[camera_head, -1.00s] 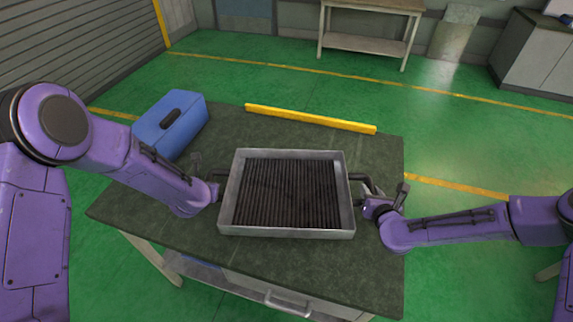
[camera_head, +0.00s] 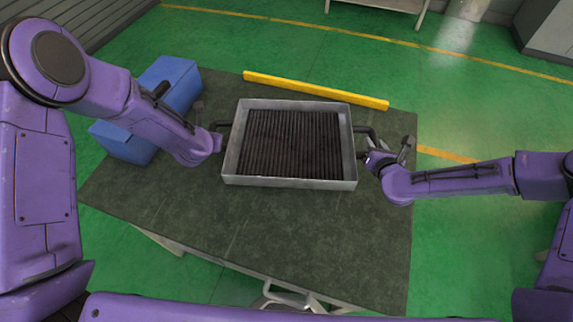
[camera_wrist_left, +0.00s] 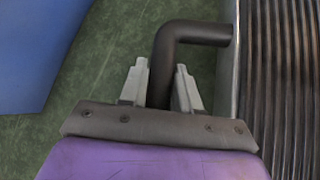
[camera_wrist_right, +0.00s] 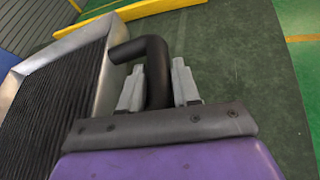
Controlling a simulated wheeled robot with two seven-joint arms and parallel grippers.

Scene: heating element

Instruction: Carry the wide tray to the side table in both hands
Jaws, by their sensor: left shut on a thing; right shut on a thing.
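The wide tray (camera_head: 232,168) is a grey metal box with a dark ribbed inside, over the dark green-grey table (camera_head: 290,235). I cannot tell whether it touches the tabletop. My left gripper (camera_head: 219,137) is shut on the tray's left black handle; the left wrist view shows the handle (camera_wrist_left: 190,33) between the fingers (camera_wrist_left: 160,88). My right gripper (camera_head: 367,153) is shut on the right black handle, and the right wrist view shows that handle (camera_wrist_right: 155,60) between its fingers (camera_wrist_right: 158,85). A pale bench (camera_head: 385,4), possibly the side table, is cut off at the top.
A blue box (camera_head: 180,80) stands on the table's left side, partly behind my left arm. A yellow bar (camera_head: 315,90) runs along the far edge. The near part of the tabletop is clear. Green floor (camera_head: 480,110) lies beyond, with a grey cabinet (camera_head: 550,30) at the top right.

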